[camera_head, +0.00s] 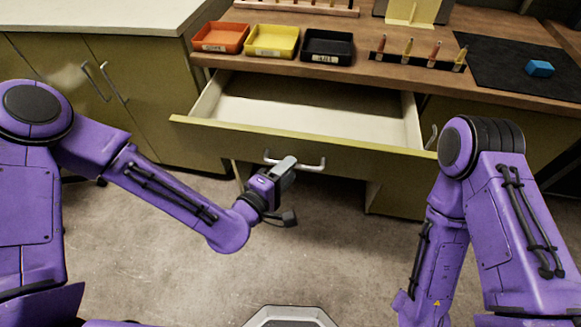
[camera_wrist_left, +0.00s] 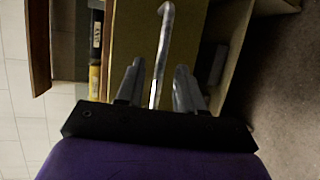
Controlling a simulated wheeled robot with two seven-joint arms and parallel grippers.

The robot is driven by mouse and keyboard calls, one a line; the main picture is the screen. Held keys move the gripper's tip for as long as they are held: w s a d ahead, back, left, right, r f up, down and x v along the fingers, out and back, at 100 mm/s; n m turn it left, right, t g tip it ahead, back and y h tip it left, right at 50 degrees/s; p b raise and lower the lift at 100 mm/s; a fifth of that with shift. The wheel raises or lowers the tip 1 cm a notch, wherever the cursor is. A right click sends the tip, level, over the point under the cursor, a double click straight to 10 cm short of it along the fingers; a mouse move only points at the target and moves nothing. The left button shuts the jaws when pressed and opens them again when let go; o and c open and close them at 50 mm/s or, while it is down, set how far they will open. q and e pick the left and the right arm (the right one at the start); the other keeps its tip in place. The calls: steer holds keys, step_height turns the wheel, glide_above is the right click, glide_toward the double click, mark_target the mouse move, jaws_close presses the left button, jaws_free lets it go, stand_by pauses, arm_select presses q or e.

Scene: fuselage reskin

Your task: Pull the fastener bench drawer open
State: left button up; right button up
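The fastener bench drawer (camera_head: 300,142) stands pulled out from under the bench top, and its pale inside (camera_head: 310,105) looks empty. Its front carries a metal bar handle (camera_head: 312,167), which also shows in the left wrist view (camera_wrist_left: 164,35). My left gripper (camera_head: 286,168) is at the left part of this handle. In the left wrist view its two fingers (camera_wrist_left: 159,72) stand apart, one on each side of the bar, with a gap showing on both sides. My right arm hangs at the right of the head view, and its gripper is out of the picture.
The bench top holds an orange tray (camera_head: 220,37), a yellow tray (camera_head: 272,41), a black tray (camera_head: 327,46), a rack of pegs (camera_head: 418,61) and a blue block (camera_head: 539,69) on a dark mat. A cabinet (camera_head: 130,90) stands at left. The floor below the drawer is clear.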

arm_select(q)
steer(key=p+v, duration=0.3)
steer(key=v, duration=0.5)
steer(key=shift+s+a+p, duration=0.15)
steer(key=shift+s+p, duration=0.15)
steer(key=shift+p, duration=0.1)
steer(key=s+a+f+m+g+y, duration=0.2)
steer(key=a+f+g, duration=0.1)
steer(key=f, duration=0.3)
steer(key=s+a+f+m+g+y, duration=0.1)
steer(key=s+a+f+g+y, duration=0.1)
steer(key=s+a+f+y, duration=0.3)
steer(key=s+a+f+m+g+y, duration=0.1)
steer(key=s+a+f+g+y, duration=0.1)
steer(key=s+a+f, duration=0.2)
steer(key=s+a+f+m+g+y, duration=0.1)
steer(key=s+a+f, duration=0.4)
steer(key=a, duration=0.6)
steer(key=shift+s+f+m+g+y, duration=0.3)
steer(key=shift+s+m+g+y, duration=0.15)
steer(key=shift+g+y, duration=0.55)
